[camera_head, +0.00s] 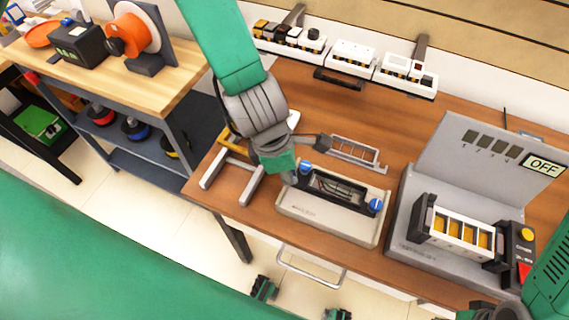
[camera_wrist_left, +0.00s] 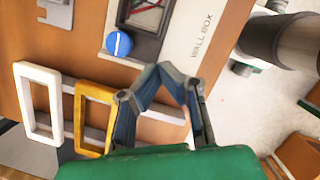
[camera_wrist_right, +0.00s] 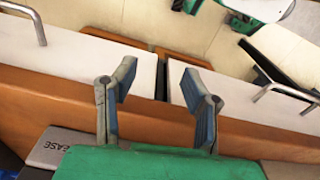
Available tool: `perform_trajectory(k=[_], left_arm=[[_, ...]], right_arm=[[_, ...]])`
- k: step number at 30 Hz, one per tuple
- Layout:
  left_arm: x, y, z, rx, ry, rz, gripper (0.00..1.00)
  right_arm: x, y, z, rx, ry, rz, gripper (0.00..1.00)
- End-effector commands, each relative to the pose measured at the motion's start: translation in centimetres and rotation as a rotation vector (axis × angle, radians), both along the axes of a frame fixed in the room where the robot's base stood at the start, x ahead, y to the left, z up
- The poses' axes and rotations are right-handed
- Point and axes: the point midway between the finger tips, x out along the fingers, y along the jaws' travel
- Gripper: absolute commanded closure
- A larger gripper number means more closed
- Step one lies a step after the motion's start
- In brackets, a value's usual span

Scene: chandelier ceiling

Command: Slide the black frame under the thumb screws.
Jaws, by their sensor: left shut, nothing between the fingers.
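The wall box (camera_head: 325,225) lies on the wooden table, with red wires in its opening. A black frame (camera_head: 345,185) lies on its top around the opening. One blue thumb screw (camera_head: 306,168) is at its left end and the other blue thumb screw (camera_head: 376,205) at its right end. The left wrist view shows the black frame (camera_wrist_left: 122,14) beside one thumb screw (camera_wrist_left: 118,43). I cannot tell whether the frame's edges are under the screw heads. My left gripper (camera_wrist_left: 163,72) is shut and empty, just left of the box. My right gripper (camera_wrist_right: 153,75) is open and empty near the table's front edge.
A grey slotted bracket (camera_head: 355,152) lies behind the box. A white frame (camera_wrist_left: 38,103) and a yellow frame (camera_wrist_left: 94,115) stand on a rack to the left. A grey test station (camera_head: 440,260) with an OFF sign is to the right.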

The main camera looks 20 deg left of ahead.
Motion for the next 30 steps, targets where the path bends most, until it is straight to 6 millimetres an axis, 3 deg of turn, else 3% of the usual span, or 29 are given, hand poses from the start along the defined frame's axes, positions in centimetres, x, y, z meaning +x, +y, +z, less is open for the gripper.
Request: perform_trajectory(k=[3, 9, 20, 30], left_arm=[[0.1, -0.6, -2.0, 0.001, 0.001, -0.001, 1.00], [0.4, -0.9, -3.5, 0.001, -0.001, -0.001, 1.00], [0.4, -0.7, -3.7, -0.003, -0.002, -0.001, 1.00], [1.2, -2.4, -3.6, -0.001, -0.001, -0.002, 1.00]], right_arm=[[0.0, 0.0, -0.4, 0.000, 0.000, 0.000, 0.60], [0.0, 0.0, -0.6, 0.000, -0.001, 0.000, 0.60], [0.0, 0.0, -0.5, 0.000, -0.001, 0.000, 0.60], [0.1, 0.0, 1.1, 0.000, -0.002, 0.000, 0.60]])
